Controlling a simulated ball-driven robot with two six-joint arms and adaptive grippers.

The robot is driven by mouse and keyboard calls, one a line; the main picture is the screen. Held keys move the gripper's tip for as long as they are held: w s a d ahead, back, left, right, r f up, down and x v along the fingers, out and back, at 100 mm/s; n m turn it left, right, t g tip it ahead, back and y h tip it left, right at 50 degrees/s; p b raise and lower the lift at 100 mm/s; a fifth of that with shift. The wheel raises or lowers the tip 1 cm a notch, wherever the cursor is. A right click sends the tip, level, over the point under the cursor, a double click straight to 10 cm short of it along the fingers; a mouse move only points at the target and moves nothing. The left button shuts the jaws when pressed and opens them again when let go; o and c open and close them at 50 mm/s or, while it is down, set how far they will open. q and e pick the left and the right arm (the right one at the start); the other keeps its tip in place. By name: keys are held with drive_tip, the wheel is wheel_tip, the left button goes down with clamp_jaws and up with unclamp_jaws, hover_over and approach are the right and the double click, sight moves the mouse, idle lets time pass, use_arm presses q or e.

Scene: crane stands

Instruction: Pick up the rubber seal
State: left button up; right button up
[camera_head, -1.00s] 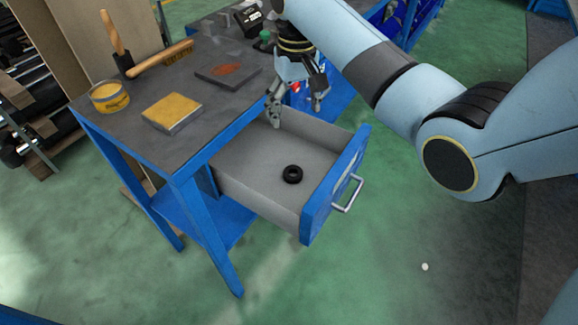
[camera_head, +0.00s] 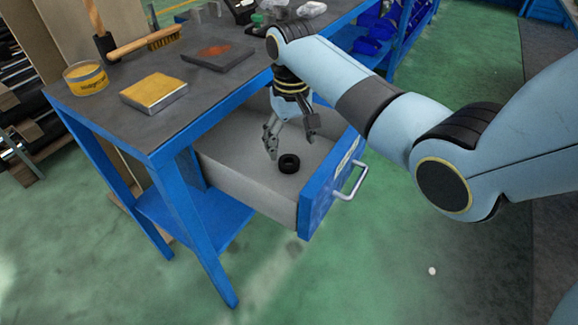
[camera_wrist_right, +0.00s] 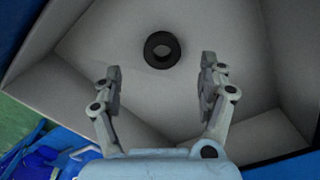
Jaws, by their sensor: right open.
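The rubber seal (camera_head: 289,163) is a small black ring lying flat on the floor of the open grey drawer (camera_head: 235,170). My right gripper (camera_head: 291,143) is open and empty, its fingers pointing down inside the drawer space, just above and beside the seal. In the right wrist view the seal (camera_wrist_right: 162,49) lies beyond the two spread fingertips (camera_wrist_right: 160,80), roughly centred between them and not touching either. My left gripper is not in view.
The drawer's blue front (camera_head: 325,190) with its metal handle (camera_head: 351,183) and its side walls surround the seal. The workbench (camera_head: 110,120) above holds a yellow tin (camera_head: 87,78), a yellow block (camera_head: 153,93), a brush (camera_head: 146,45) and a dark plate (camera_head: 217,55).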

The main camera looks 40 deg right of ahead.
sight(289, 161)
wheel_tip(289, 161, down, 6)
drive_tip(key=shift+w+a+r+b, duration=0.1)
drive_tip(key=shift+w+b, duration=0.05)
drive_tip(key=shift+b, duration=0.5)
drive_tip(key=shift+c, duration=0.4)
drive_tip(key=c, duration=1)
drive_tip(key=shift+o, duration=0.2)
